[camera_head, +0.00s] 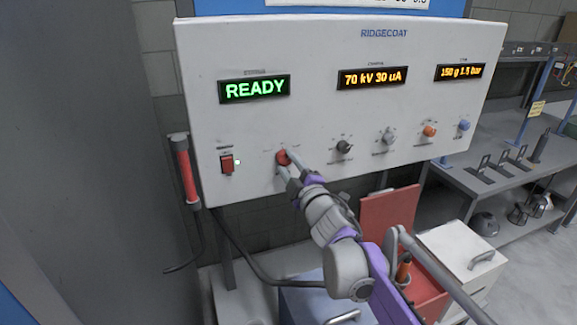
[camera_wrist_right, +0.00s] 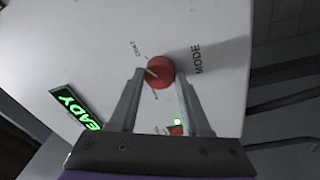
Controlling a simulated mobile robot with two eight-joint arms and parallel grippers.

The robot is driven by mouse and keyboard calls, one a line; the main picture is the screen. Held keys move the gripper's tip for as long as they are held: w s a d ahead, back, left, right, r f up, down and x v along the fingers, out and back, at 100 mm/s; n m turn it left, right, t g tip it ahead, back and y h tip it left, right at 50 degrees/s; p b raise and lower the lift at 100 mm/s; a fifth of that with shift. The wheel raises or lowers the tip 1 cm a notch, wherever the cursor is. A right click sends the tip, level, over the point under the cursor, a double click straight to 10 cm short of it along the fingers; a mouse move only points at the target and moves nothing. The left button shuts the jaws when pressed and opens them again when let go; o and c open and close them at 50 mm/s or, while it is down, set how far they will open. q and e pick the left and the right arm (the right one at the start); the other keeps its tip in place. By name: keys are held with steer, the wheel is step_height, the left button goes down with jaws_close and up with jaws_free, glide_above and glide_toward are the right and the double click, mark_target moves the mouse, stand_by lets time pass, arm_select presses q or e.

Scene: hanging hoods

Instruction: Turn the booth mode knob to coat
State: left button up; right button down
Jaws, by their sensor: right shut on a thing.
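The red mode knob (camera_head: 283,157) is on the lower left of the white control panel (camera_head: 300,120). In the right wrist view the knob (camera_wrist_right: 160,72) sits beside the word MODE, with a pale pointer mark on its face towards the lower left. The green display (camera_head: 254,89) reads READY. My left gripper is not in view.
A red rocker switch (camera_head: 227,163) with a lit green lamp is left of the knob. Black (camera_head: 344,147), grey (camera_head: 388,138), orange (camera_head: 429,131) and blue (camera_head: 463,125) knobs run to the right. A red-handled tool (camera_head: 186,170) hangs at the panel's left edge.

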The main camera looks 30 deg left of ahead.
steer(key=shift+m, duration=0.4)
steer(key=shift+c, duration=1.8)
jaws_free()
steer(key=shift+s+d+f, duration=0.1)
steer(key=shift+s+d, duration=0.15)
steer(key=shift+d, duration=0.1)
steer(key=r+b+v, duration=0.1)
steer(key=v, duration=0.9)
steer(key=shift+f+b, duration=0.35)
steer(key=shift+f, duration=0.1)
